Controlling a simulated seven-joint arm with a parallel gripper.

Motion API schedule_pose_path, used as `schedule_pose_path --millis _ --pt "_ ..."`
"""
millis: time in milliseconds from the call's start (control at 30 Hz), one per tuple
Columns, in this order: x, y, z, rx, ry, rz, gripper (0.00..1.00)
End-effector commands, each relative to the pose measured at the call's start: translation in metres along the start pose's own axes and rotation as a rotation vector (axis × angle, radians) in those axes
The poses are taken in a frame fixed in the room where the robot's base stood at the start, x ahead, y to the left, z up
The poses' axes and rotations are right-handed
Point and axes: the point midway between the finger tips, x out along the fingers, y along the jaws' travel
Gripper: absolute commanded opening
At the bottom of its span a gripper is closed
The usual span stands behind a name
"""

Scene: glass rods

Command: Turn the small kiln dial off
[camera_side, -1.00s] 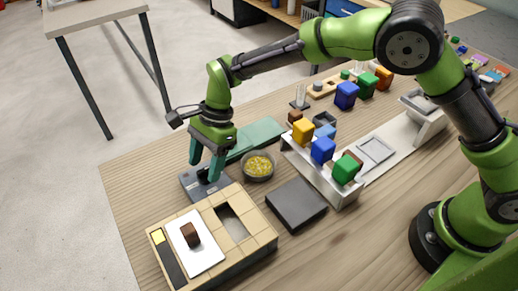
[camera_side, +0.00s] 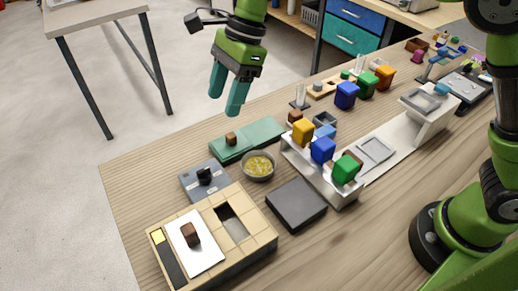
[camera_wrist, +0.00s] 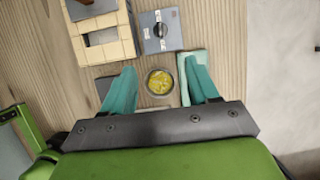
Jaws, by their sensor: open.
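The small kiln dial is a black knob (camera_side: 205,176) on a grey-blue plate (camera_side: 190,185), beside the tan brick kiln (camera_side: 258,237). In the wrist view the knob (camera_wrist: 160,30) sits on its plate (camera_wrist: 173,18), ahead of my fingers. My gripper (camera_side: 225,98) is open and empty, raised well above the table and apart from the dial. Its teal fingers (camera_wrist: 161,92) are spread in the wrist view, with the bowl showing between them. I cannot read the dial's setting.
A bowl of yellow bits (camera_side: 258,166) and a green mat (camera_side: 240,143) with a brown block lie behind the dial. A dark slab (camera_side: 296,204) and a white rack (camera_side: 318,170) with coloured blocks stand to the right. A white plate (camera_side: 205,256) with a brown block lies on the kiln.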

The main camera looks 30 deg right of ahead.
Motion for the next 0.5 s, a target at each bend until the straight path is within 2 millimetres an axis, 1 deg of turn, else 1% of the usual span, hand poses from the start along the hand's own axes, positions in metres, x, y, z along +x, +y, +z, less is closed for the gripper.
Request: schedule_pose_path --millis 133,233,433,500 --pt "0.009 0.001 -0.011 -0.22 0.03 -0.011 0.6" --pt "0.011 0.01 -0.022 -0.371 0.046 -0.014 0.6" --pt "-0.002 0.029 -0.05 -0.665 0.077 -0.041 0.6" --pt "-0.01 0.035 -0.06 -0.746 0.089 -0.056 0.6"
